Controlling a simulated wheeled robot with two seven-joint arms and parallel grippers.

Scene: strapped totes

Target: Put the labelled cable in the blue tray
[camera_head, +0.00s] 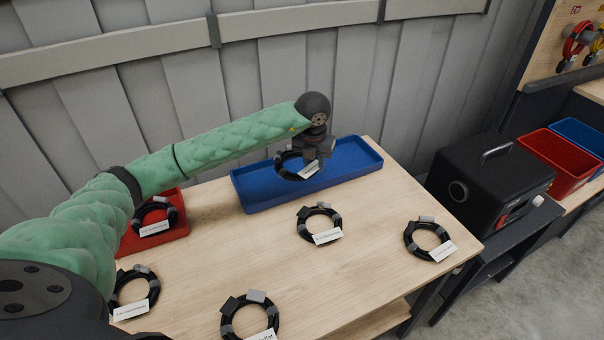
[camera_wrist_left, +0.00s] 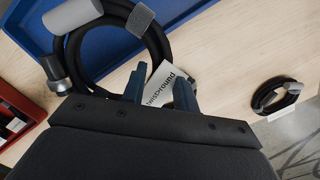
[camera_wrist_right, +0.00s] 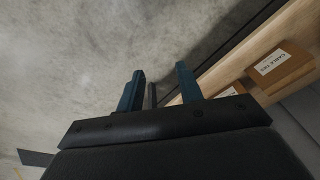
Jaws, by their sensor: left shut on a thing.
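My left gripper (camera_head: 313,160) is shut on a coiled black cable (camera_head: 281,167) with grey connectors and a white label. My right gripper (camera_wrist_right: 160,88) is open and empty, away from the table over the floor.
Similar labelled coils lie on the wooden table (camera_head: 205,265): centre (camera_head: 308,223), right (camera_head: 414,240), front (camera_head: 232,325) and left (camera_head: 120,290). Another coil (camera_head: 143,215) sits in a red tray (camera_head: 180,222). A black case (camera_head: 490,185) stands to the right. Cardboard boxes (camera_wrist_right: 280,68) show near my right gripper.

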